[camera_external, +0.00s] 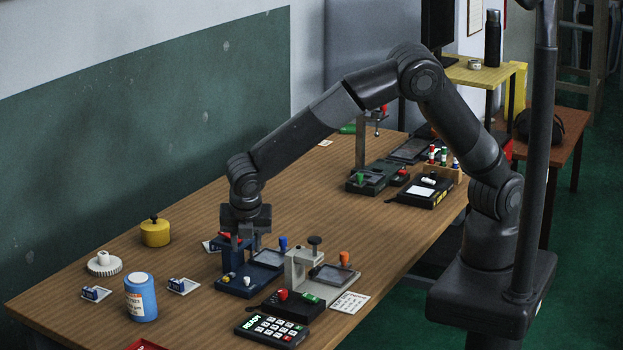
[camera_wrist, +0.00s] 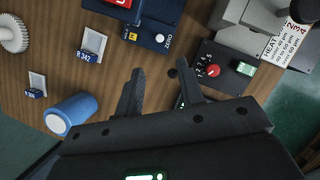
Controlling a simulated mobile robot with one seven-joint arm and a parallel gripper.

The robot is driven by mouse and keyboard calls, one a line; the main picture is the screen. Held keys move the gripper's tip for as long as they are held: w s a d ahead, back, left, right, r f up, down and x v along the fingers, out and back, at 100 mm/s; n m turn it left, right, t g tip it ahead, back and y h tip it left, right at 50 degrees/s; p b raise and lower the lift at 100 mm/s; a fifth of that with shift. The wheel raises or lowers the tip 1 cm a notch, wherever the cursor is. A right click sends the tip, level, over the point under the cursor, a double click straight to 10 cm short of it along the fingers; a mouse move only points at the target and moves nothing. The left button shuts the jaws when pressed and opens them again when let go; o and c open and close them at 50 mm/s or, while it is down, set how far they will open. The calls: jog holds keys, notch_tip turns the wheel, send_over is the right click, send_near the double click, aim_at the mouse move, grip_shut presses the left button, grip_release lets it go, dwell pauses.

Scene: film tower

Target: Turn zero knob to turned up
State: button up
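The zero knob (camera_wrist: 159,38) is a small white knob beside the printed word ZERO on a dark blue device (camera_wrist: 140,30) in the wrist view. My gripper (camera_external: 240,240) is above the back of this device. In the wrist view my gripper (camera_wrist: 161,67) has its two fingers apart and empty, with the zero knob beyond the tips. Which way the knob is turned is too small to tell.
A black box with a red dial (camera_wrist: 213,70) stands close right of the blue device, beside a grey press (camera_external: 297,268). A blue jar (camera_external: 141,298), a yellow pot (camera_external: 155,232) and a keypad (camera_external: 271,329) stand nearby. The table's far left middle is clear.

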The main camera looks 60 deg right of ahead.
aim_at(247, 279)
jog(key=x, duration=1.1)
jog(key=shift+c, duration=0.5)
grip_shut()
